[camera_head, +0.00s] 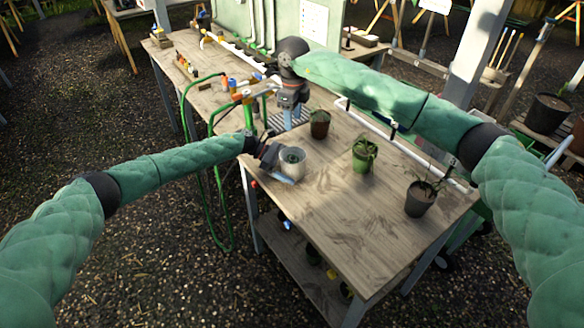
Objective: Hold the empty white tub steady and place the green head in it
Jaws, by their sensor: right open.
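The white tub (292,167) stands upright near the left edge of the wooden table. Something dark green (293,156) shows inside its mouth; I cannot make out its shape. My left gripper (276,166) is at the tub's left side, shut on it, with a pale finger along its front. My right gripper (291,118) is open and points down behind the tub, apart from it. I cannot tell any separate green head between its fingers.
A brown pot (319,130), a green pot with a plant (363,163) and a dark pot with a seedling (419,204) stand on the table (350,235). Green hoses and orange fittings (245,94) lie behind my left gripper. The table's front is clear.

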